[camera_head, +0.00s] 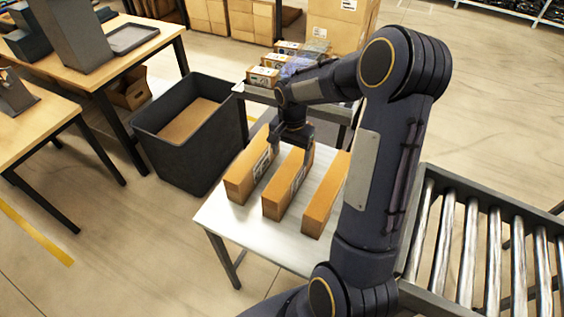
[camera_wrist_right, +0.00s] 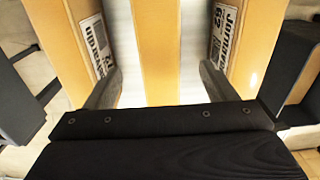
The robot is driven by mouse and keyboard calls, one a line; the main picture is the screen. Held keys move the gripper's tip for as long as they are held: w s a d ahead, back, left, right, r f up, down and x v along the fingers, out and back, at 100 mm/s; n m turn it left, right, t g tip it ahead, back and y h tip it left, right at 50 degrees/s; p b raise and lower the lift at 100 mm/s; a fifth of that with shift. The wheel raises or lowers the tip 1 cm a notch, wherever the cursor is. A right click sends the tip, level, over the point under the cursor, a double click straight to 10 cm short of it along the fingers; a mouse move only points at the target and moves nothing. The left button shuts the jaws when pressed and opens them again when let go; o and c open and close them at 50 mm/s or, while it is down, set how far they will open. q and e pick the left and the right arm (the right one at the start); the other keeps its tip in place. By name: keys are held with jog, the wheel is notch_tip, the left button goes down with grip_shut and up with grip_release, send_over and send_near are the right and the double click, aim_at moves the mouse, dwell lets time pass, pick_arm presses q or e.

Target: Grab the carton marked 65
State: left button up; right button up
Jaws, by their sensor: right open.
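Three long tan cartons lie side by side on a white table: a left carton (camera_head: 243,181), a middle carton (camera_head: 282,193) and a right carton (camera_head: 320,206). My right gripper (camera_head: 292,150) is open at the far part of the middle carton. In the right wrist view its fingers (camera_wrist_right: 160,88) stand on either side of the middle carton (camera_wrist_right: 158,45), with gaps on both sides. The outer cartons there carry white labels; the one at right (camera_wrist_right: 222,35) seems to read 65 upside down, the other is unreadable. My left gripper is out of view.
A dark bin (camera_head: 188,163) stands left of the white table (camera_head: 222,216). A roller conveyor (camera_head: 468,235) is at the right. Behind is a grey stand (camera_head: 256,96) with small boxes. Wooden tables (camera_head: 98,78) stand at the left.

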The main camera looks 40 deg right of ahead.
aim_at(291, 166)
notch_tip(291, 166, down, 3)
jog(key=shift+d+b, duration=0.1)
jog(key=shift+b, duration=0.85)
notch_tip(291, 166, down, 5)
jog(key=b, duration=0.3)
jog(key=shift+w+f, duration=0.1)
jog(key=c, duration=1.3)
